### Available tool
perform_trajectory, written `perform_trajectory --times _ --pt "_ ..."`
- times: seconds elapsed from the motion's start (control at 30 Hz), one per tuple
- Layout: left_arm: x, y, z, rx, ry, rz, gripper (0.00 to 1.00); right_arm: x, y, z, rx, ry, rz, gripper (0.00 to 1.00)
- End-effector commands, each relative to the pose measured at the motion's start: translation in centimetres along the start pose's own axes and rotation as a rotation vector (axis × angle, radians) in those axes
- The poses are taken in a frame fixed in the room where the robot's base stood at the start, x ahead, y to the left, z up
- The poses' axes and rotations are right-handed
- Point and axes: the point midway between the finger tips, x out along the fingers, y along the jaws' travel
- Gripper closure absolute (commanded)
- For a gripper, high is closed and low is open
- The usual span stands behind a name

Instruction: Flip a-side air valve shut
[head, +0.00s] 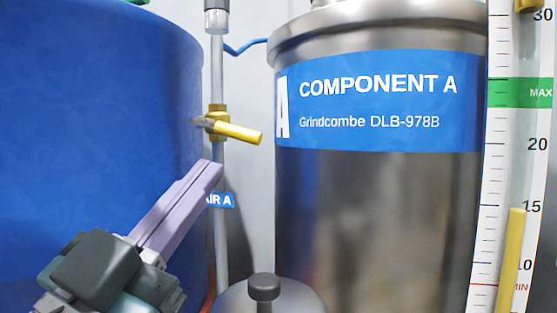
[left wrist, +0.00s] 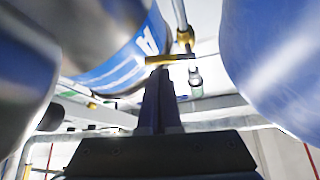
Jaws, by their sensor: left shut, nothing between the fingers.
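The air valve has a brass body (head: 217,116) on a thin vertical pipe, with a blue "AIR A" label (head: 221,200) partly hidden below it. Its yellow lever (head: 238,133) sticks out to the right, tilted slightly down, across the pipe's line. My left gripper (head: 214,170) is shut and empty, its lilac fingers pointing up and right, with the tips just below the lever. In the left wrist view, the fingertips (left wrist: 160,72) are close to the yellow lever (left wrist: 170,59); I cannot tell whether they touch. The brass body (left wrist: 185,38) is beyond it. My right gripper is not in view.
A large blue drum (head: 90,120) stands left of the pipe. A steel tank (head: 380,220) labelled "COMPONENT A" stands to the right, beside a level scale (head: 490,190). A dark knob on a rounded lid (head: 265,287) is at the bottom. The gap between drum and tank is narrow.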

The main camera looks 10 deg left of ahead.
Motion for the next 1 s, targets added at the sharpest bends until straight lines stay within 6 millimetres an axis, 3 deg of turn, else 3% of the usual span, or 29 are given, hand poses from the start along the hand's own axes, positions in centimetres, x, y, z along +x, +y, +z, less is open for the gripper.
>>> perform_trajectory --times 0.1,0.3,0.73,1.0 --pt "2.1 0.1 0.1 -0.002 0.004 -0.001 1.0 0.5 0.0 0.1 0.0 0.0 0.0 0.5" --pt "4.2 0.0 0.0 -0.001 0.002 0.0 1.0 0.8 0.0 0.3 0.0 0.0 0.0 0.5" --pt "4.6 0.0 0.0 -0.001 -0.002 0.0 1.0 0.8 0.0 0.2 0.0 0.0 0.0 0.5" --pt "5.6 -0.1 -1.4 -0.087 -0.003 -0.056 1.0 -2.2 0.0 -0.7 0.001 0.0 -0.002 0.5"
